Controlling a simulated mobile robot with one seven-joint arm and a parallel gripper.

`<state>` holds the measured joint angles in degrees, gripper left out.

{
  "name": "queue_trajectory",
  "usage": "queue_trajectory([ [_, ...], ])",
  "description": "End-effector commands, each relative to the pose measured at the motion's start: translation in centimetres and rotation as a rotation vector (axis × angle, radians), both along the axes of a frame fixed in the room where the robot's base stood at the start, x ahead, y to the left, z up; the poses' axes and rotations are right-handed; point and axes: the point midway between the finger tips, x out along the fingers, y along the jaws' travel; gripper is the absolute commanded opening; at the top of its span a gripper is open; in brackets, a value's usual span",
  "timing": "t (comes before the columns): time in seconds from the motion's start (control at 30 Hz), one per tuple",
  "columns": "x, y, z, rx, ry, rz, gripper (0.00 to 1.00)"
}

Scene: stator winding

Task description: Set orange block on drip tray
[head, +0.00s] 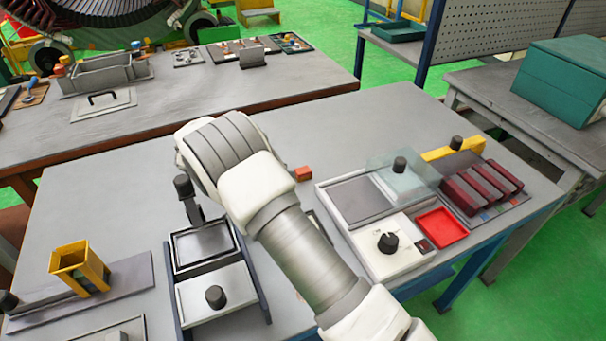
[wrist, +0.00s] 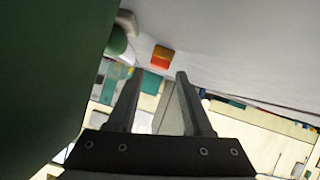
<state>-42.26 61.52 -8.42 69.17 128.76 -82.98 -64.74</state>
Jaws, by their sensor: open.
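The small orange block (head: 303,173) lies on the grey bench, just right of my arm in the head view. In the wrist view the orange block (wrist: 162,58) shows beyond my fingertips, with an empty gap between it and them. My gripper (wrist: 160,75) is open with nothing between its fingers; my arm hides it in the head view. I cannot tell for sure which thing is the drip tray. A dark-rimmed shallow tray (head: 183,265) sits left of my arm, and a red shallow tray (head: 435,211) is set in the station on the right. Both look empty.
A yellow holder (head: 80,267) stands at the front left. A clear cover (head: 402,176) and dark red bars (head: 462,200) are on the right. The back middle of the bench is clear. A second bench (head: 200,88) with a grey bin stands behind.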

Motion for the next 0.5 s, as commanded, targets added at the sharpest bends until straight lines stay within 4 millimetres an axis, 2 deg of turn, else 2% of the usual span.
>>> queue_trajectory([
  [0.3, 1.1, -3.5, -1.7, -0.002, 0.001, 0.000, 0.51],
  [0.5, 1.5, -4.5, -2.2, 0.000, 0.000, 0.001, 0.51],
])
